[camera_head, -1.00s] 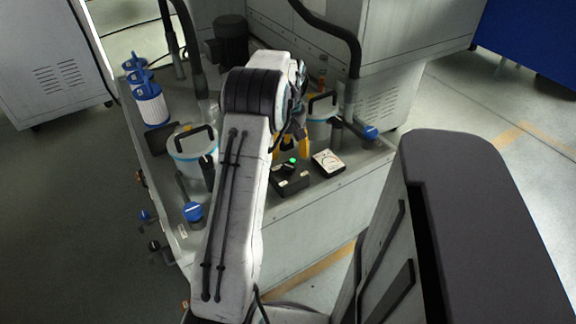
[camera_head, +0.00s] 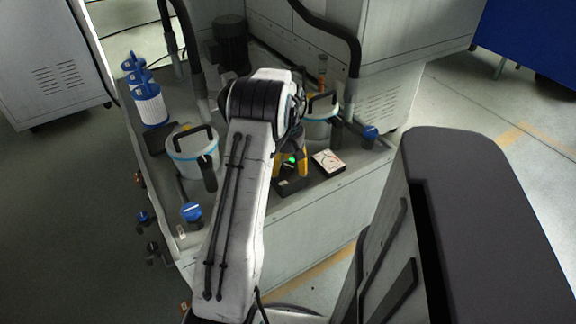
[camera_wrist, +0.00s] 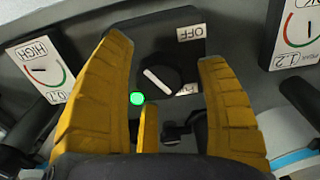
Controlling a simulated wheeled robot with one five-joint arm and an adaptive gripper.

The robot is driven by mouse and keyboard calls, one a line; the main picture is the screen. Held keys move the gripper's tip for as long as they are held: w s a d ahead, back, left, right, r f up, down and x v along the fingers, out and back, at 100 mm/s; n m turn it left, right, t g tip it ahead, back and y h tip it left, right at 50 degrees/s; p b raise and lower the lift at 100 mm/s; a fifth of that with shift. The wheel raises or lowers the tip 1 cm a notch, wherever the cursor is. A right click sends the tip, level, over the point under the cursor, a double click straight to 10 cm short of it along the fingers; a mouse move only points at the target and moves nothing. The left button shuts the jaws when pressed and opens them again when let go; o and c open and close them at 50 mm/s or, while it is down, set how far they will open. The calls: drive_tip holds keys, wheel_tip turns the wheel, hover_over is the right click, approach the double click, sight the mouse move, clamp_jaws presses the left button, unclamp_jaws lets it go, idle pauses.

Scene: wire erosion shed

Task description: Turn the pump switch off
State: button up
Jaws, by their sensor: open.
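The pump switch is a black box (camera_head: 291,186) on the machine's bench, with a lit green lamp (camera_wrist: 136,98). In the wrist view its round black knob (camera_wrist: 158,76) carries a white bar that lies diagonally, from upper left to lower right. An OFF label (camera_wrist: 190,33) sits above and right of the knob; another label below is partly hidden. My gripper (camera_wrist: 168,72) is open, its yellow fingers on either side of the knob with gaps to it. In the head view, my arm and gripper partly cover the box; I cannot tell the fingertips' height above its face.
A white gauge (camera_head: 327,162) stands right of the box. Lidded canisters (camera_head: 192,151) with black handles flank my arm. A blue-handled valve (camera_head: 370,132) is at the right, and hoses rise behind. Blue-and-white filters (camera_head: 151,104) stand at the back left.

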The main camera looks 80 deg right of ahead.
drive_tip(key=shift+c, duration=0.3)
drive_tip(key=c, duration=1.1)
drive_tip(key=shift+c, duration=0.2)
drive_tip(key=m+p, duration=0.1)
drive_tip(key=m, duration=0.4)
drive_tip(key=shift+m, duration=0.4)
drive_tip(key=m+p, duration=0.1)
drive_tip(key=m, duration=0.5)
